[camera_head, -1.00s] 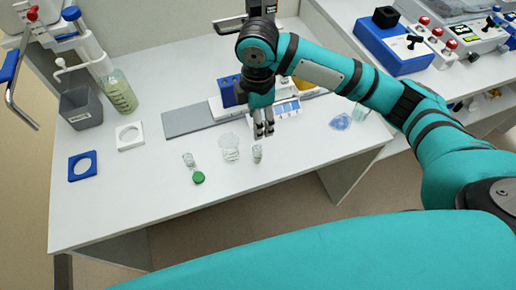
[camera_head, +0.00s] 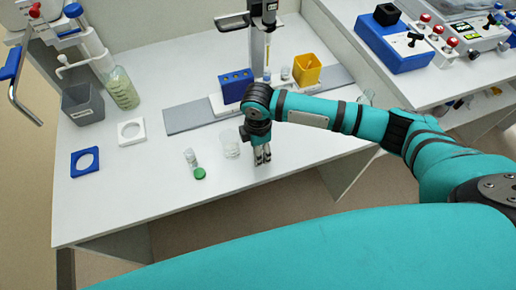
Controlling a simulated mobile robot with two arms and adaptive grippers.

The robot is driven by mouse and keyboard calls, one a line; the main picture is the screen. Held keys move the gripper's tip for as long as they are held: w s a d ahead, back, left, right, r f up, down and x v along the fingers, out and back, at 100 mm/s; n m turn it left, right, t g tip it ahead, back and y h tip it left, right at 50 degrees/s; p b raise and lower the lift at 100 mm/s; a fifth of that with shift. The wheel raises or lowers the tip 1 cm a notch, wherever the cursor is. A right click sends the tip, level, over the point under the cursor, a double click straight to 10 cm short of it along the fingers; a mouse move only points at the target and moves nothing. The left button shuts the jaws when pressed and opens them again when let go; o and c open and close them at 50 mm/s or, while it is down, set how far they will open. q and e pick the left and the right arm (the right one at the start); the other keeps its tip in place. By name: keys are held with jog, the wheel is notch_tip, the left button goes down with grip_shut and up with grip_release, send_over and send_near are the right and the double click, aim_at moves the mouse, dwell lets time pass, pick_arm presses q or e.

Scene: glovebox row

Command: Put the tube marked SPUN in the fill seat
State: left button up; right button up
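My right gripper (camera_head: 262,158) points down near the front of the white bench, right of a clear beaker (camera_head: 231,148). Its fingers are close together where a small clear tube stood earlier. That tube is now hidden by the fingers, and I cannot tell whether they hold it. Another small clear tube (camera_head: 190,158) stands left of the beaker, beside a green cap (camera_head: 200,173). No SPUN mark is readable. My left gripper is not in view.
A blue block (camera_head: 236,86) and a yellow bin (camera_head: 307,69) flank the dispenser. A grey strip (camera_head: 188,116) lies left of it. A white ring plate (camera_head: 131,132), blue ring plate (camera_head: 85,162), grey bin (camera_head: 83,104) and liquid bottle (camera_head: 122,92) stand left. The front left bench is clear.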

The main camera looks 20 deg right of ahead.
jog(key=shift+f, duration=0.45)
jog(key=shift+c, duration=0.2)
grip_shut()
jog(key=shift+r, duration=0.15)
